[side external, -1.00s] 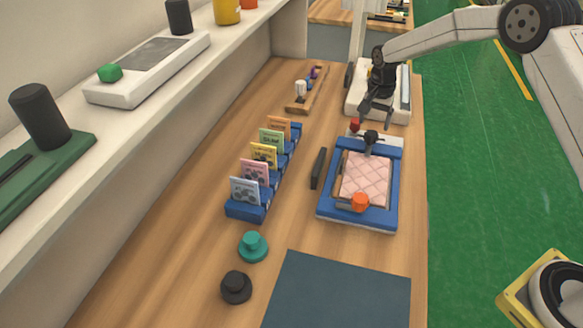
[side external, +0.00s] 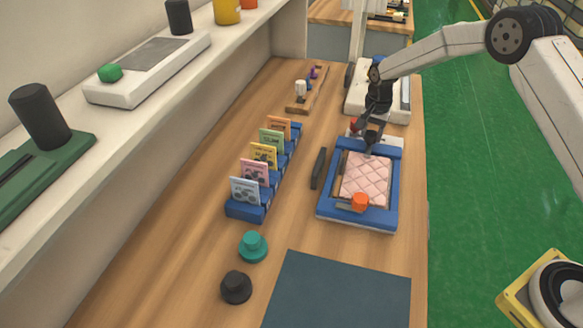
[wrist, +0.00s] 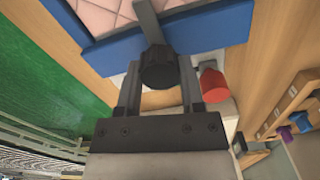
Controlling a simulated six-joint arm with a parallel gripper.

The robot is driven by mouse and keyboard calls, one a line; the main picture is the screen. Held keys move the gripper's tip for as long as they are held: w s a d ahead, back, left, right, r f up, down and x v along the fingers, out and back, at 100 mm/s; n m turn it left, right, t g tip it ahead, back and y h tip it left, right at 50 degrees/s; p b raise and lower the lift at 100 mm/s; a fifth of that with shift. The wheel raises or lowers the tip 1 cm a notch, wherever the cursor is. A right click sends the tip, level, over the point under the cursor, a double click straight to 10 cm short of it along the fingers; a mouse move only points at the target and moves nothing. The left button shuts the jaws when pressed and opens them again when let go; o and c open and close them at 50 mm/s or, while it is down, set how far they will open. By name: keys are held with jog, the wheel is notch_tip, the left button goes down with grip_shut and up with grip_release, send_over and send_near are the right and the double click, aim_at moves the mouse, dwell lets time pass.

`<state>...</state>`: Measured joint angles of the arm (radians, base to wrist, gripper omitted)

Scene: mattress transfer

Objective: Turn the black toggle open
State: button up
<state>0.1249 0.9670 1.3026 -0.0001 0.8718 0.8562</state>
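The black toggle (wrist: 158,68) is a dark faceted knob at the far end of the blue frame (side external: 325,205). A grey bar (wrist: 148,20) runs from the knob over the pink quilted mattress (side external: 366,178) in the wrist view. My gripper (wrist: 158,62) points down over the knob, with one finger on each side of it. The fingers are very close to its sides; I cannot tell whether they press on it. In the side view my gripper (side external: 371,140) hides most of the knob.
A red knob (wrist: 213,86) stands just beside the right finger. An orange knob (side external: 360,202) sits at the frame's near end. A dark bar (side external: 318,168) and a blue card rack (side external: 245,210) lie to the left. The dark mat (side external: 340,290) is clear.

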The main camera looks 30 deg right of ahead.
grip_shut()
jog(key=shift+n, duration=0.4)
jog(key=n, duration=0.7)
jog(key=shift+n, duration=0.4)
jog(key=n, duration=0.4)
jog(key=shift+n, duration=0.3)
jog(key=n, duration=0.4)
jog(key=shift+d+r+n, duration=0.1)
jog(key=shift+n, duration=0.3)
